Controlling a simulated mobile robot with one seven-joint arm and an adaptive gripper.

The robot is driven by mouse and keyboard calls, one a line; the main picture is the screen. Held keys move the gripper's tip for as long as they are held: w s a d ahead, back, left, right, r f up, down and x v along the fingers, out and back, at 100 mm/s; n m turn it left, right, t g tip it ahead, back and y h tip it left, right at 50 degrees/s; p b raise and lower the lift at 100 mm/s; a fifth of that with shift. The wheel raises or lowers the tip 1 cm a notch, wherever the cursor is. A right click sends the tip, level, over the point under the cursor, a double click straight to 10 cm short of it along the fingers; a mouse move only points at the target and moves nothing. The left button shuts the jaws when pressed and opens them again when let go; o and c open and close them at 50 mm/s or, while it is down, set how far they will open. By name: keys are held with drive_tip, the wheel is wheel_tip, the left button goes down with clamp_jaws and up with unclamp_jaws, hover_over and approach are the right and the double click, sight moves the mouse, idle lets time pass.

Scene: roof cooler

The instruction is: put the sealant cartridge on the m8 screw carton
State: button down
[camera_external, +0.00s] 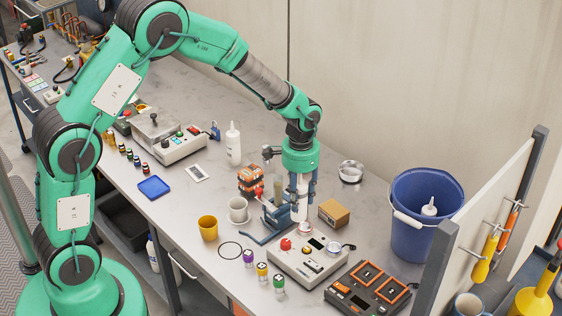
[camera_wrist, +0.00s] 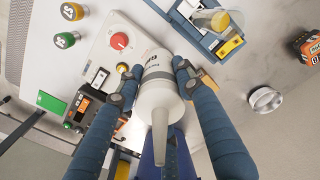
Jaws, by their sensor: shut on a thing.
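The sealant cartridge (camera_external: 302,208) is white with dark lettering. It also shows in the wrist view (camera_wrist: 158,82), its grey tapered nozzle pointing toward the camera. My gripper (camera_external: 302,190) is shut on it, one blue-grey finger on each side, and holds it roughly upright. The cartridge is just behind the grey control box; whether its lower end touches anything is unclear. A small brown carton (camera_external: 333,213), which looks like the m8 screw carton, sits on the bench just right of the cartridge. In the wrist view the carton is largely hidden by the cartridge and fingers.
The grey control box (camera_external: 308,262) with a red button is in front. A blue bucket (camera_external: 424,215) is to the right, and a metal dish (camera_external: 350,171) behind. A white mug (camera_external: 238,210) stands left.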

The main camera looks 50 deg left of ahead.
drive_tip(key=w+d+f, duration=0.1)
drive_tip(key=w, duration=1.3)
drive_tip(key=shift+w+d+f, duration=0.15)
drive_tip(key=shift+w+d, duration=0.1)
drive_tip(key=shift+f, duration=1.75)
drive_tip(key=shift+f, duration=0.15)
drive_tip(key=c, duration=1.2)
unclamp_jaws()
drive_tip(key=shift+o, duration=0.2)
wheel_tip(320, 180, up, 12)
